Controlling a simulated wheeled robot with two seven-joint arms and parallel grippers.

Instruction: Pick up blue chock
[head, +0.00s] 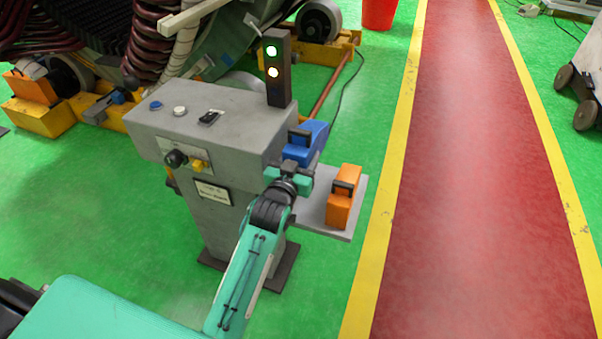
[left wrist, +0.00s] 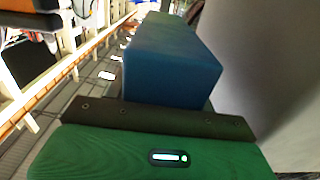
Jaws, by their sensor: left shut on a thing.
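The blue chock (head: 309,142) is beside the grey control pedestal, above the left part of the small side shelf (head: 317,212). My left gripper (head: 297,168) reaches up to it from below and is shut on it. In the left wrist view the blue chock (left wrist: 170,62) stands out just beyond the dark finger edge of my left gripper (left wrist: 155,116). The fingers' grip on the chock is mostly hidden. I cannot tell whether the chock still touches the shelf. My right gripper is not in view.
An orange chock (head: 343,197) with a dark handle stands on the shelf, right of the blue one. The control pedestal (head: 215,125) with its signal light (head: 277,68) is close on the left. The red walkway (head: 475,170) on the right is clear.

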